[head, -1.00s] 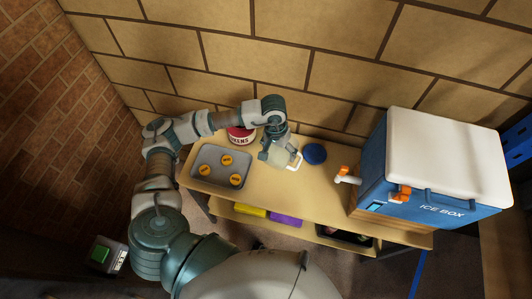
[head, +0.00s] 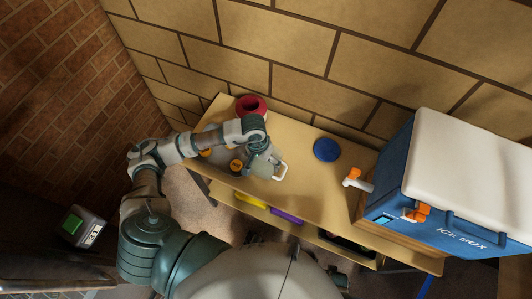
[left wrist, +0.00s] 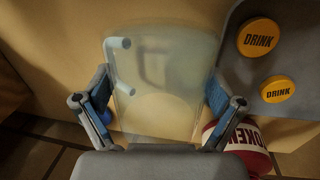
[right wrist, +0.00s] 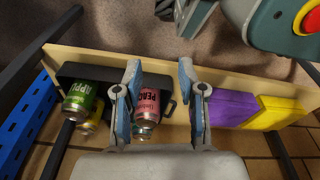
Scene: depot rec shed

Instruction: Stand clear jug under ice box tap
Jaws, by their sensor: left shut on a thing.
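The clear jug (head: 259,165) with a pale handle is over the left half of the table in the head view. My left gripper (head: 262,152) is shut on it. In the left wrist view the jug (left wrist: 165,75) sits between the two fingers, its handle on the left side. I cannot tell whether its base touches the table. The blue ice box (head: 390,195) with a white lid stands at the right. Its white tap (head: 358,181) with an orange lever points left, apart from the jug. My right gripper (right wrist: 160,75) is open and empty, facing the lower shelf.
A blue disc (head: 326,149) lies on the table (head: 310,190) between jug and tap. A red tokens tin (head: 251,104) and a grey tray (left wrist: 250,75) with orange drink tokens are near the jug. Cans in a dark crate (right wrist: 100,72) and purple (right wrist: 222,108) and yellow (right wrist: 280,115) items are on the lower shelf.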

